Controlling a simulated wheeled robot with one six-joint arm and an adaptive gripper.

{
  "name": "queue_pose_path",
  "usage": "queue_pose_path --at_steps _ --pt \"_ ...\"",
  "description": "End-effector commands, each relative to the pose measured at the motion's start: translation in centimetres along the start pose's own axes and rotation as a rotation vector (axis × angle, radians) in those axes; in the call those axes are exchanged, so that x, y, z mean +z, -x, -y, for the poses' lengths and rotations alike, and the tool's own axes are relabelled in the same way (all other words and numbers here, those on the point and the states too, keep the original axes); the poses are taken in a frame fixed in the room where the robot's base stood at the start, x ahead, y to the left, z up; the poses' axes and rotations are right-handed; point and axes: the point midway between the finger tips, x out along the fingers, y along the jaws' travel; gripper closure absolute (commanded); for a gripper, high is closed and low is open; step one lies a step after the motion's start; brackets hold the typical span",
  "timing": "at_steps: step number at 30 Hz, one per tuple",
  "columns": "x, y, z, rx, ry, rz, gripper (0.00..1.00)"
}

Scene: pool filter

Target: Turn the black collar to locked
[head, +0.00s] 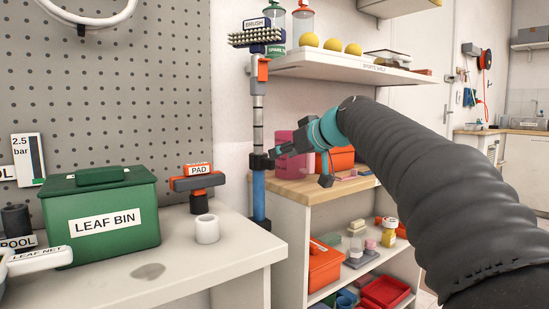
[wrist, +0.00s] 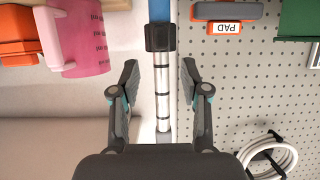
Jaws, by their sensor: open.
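The black collar (head: 261,162) sits on an upright pole, where the silver upper tube (head: 258,125) meets the blue lower tube (head: 259,195). In the wrist view, which is upside down, the collar (wrist: 160,38) shows at the top centre with a small lug to one side. I cannot read any lock mark on it. My gripper (head: 277,151) is close beside the collar in the head view. In the wrist view my gripper (wrist: 160,78) is open and empty, its two fingers appearing on either side of the silver tube, short of the collar.
A brush head (head: 258,37) and an orange clip (head: 263,69) are on the pole's upper part. A green leaf bin (head: 100,215), a pad (head: 198,184) and a white cup (head: 206,229) stand on the left counter. A pink cylinder (wrist: 80,38) and orange box are near the pole.

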Motion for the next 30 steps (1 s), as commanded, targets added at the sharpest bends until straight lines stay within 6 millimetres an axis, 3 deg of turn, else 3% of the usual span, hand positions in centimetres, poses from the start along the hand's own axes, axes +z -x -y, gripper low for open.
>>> queue_pose_path --at_steps 3,10,27,29,30 --pt "0.0 2.2 0.0 0.002 0.0 -0.001 0.54" --pt "0.1 4.6 0.0 0.0 -0.001 0.001 0.54" --pt "0.1 5.0 -0.1 0.002 -0.071 0.002 0.54" --pt "0.6 4.8 -0.4 0.015 -0.117 0.017 0.54" --pt "1.8 4.4 -0.8 0.026 -0.159 0.044 0.54"
